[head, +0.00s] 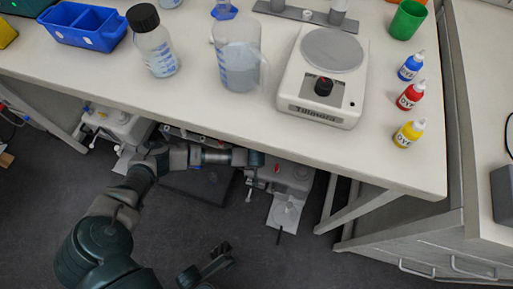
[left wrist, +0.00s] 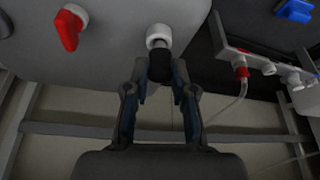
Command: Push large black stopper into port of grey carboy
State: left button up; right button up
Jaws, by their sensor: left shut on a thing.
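The grey carboy (left wrist: 115,25) fills the upper left of the left wrist view, with a white-rimmed port (left wrist: 158,32) on its face. My left gripper (left wrist: 160,82) is shut on the large black stopper (left wrist: 160,66), which lines up with the port. The stopper's front end meets or overlaps the port opening; I cannot tell how deep it sits. In the head view the carboy (head: 292,174) is under the bench, and my left gripper (head: 257,159) reaches it from the left; the stopper is hidden there. My right gripper (head: 207,268) is at the bottom, away from the carboy; its jaws are unclear.
A red valve handle (left wrist: 68,30) is left of the port. A dark unit with white fittings (left wrist: 265,60) and a tube is at right.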

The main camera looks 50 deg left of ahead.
pick_arm(q)
jog(key=shift+s+f, duration=0.1)
dwell(0.5)
jog(key=shift+d+f, duration=0.1)
jog(key=shift+f, duration=0.5)
dwell(0.3)
jog(key=o, duration=1)
jog(key=shift+d+r, duration=0.1)
jog(key=shift+r, duration=0.15)
jog(key=v, duration=1.1)
jog(key=shift+r, duration=0.15)
